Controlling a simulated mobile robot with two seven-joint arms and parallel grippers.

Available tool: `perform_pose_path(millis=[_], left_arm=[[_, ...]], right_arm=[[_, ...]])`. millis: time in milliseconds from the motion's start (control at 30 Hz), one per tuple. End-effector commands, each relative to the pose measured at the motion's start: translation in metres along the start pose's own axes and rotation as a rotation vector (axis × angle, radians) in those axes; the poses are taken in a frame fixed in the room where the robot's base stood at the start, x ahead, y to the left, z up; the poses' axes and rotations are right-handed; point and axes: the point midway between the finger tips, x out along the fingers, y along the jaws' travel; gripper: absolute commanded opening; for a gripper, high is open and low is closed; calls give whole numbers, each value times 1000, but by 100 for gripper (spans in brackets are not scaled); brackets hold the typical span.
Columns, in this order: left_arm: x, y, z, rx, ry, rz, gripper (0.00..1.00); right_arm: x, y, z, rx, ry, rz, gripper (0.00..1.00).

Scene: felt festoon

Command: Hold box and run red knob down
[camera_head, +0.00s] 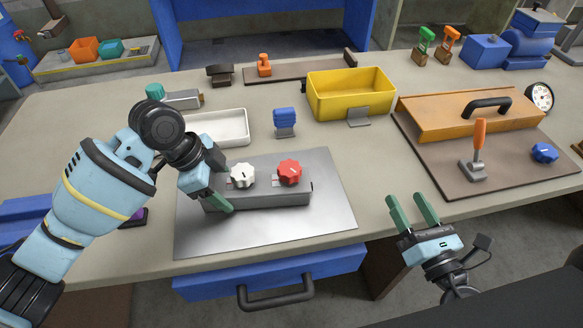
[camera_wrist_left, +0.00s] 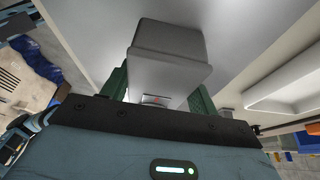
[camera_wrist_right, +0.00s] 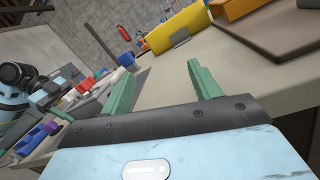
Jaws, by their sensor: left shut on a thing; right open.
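A long grey box (camera_head: 262,196) lies on a metal plate (camera_head: 330,222) near the table's front edge. A white knob (camera_head: 243,175) sits on its left part and a red knob (camera_head: 289,172) near its right end. My left gripper (camera_head: 222,188) is shut on the left end of the box. In the left wrist view the grey box (camera_wrist_left: 168,52) stands between the green fingers. My right gripper (camera_head: 412,212) is open and empty, off the table's front edge, to the right of the box and apart from it. It also shows open in the right wrist view (camera_wrist_right: 160,82).
A yellow bin (camera_head: 349,96), a blue knobbed piece (camera_head: 284,120) and a white tray (camera_head: 222,128) stand behind the plate. A brown board (camera_head: 520,172) with an orange-handled lever (camera_head: 478,145) is at right.

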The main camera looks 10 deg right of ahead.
Motion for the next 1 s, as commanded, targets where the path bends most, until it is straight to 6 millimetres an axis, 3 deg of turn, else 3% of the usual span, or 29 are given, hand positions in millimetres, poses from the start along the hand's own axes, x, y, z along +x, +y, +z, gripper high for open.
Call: perform_pose_path(millis=[100,200,400,633,1000], left_arm=[[0,0,0,0,0,0,31],[0,0,0,0,0,0,31],[0,0,0,0,0,-1,31],[0,0,0,0,0,0,31],[0,0,0,0,0,0,31]], right_arm=[[25,35,-3,-60,77,184,62],[38,65,-6,-120,138,347,62],[43,106,-6,-227,209,610,62],[40,124,-6,-280,234,740,62],[46,129,-8,-283,236,747,62]])
